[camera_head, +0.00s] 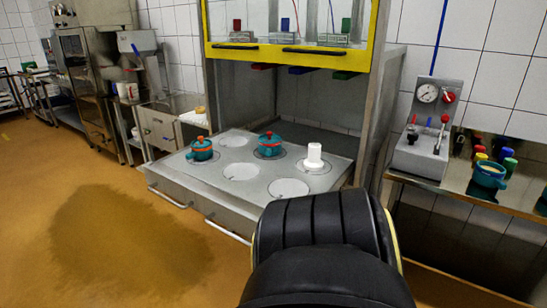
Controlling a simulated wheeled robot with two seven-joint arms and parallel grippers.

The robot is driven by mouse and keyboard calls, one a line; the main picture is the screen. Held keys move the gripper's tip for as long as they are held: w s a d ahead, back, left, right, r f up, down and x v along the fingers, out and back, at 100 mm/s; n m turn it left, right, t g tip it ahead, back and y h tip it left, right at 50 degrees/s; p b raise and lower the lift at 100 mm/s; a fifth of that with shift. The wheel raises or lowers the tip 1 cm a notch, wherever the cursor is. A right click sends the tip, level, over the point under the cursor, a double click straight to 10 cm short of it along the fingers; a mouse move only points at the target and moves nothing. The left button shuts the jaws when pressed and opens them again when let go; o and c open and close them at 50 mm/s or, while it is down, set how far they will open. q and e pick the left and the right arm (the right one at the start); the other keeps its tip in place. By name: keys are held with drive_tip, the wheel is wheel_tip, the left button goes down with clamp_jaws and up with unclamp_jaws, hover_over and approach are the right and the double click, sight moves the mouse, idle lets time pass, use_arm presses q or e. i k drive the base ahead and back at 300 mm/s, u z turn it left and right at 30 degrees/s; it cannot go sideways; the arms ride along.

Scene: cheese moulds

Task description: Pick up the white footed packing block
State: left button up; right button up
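The white footed packing block (314,155) stands upright on the right side of the grey station top (217,172). It has a narrow upper part over a wider round foot and sits at one of the round places. A black arm link of mine fills the lower middle of the view, in front of the station's near right corner. Neither of my grippers shows, and nothing is seen touching the block.
Two teal moulds with orange trim, one at the left (201,149) and one at the back (269,144), stand on the same top. Other round places are empty. A yellow-framed cabinet (378,45) hangs above. A side table at right holds a gauge unit (425,125) and a teal pot (489,175).

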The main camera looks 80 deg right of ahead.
sight(313, 162)
drive_tip(key=z, duration=0.75)
drive_tip(key=i, duration=1.5)
drive_tip(key=z, duration=1.3)
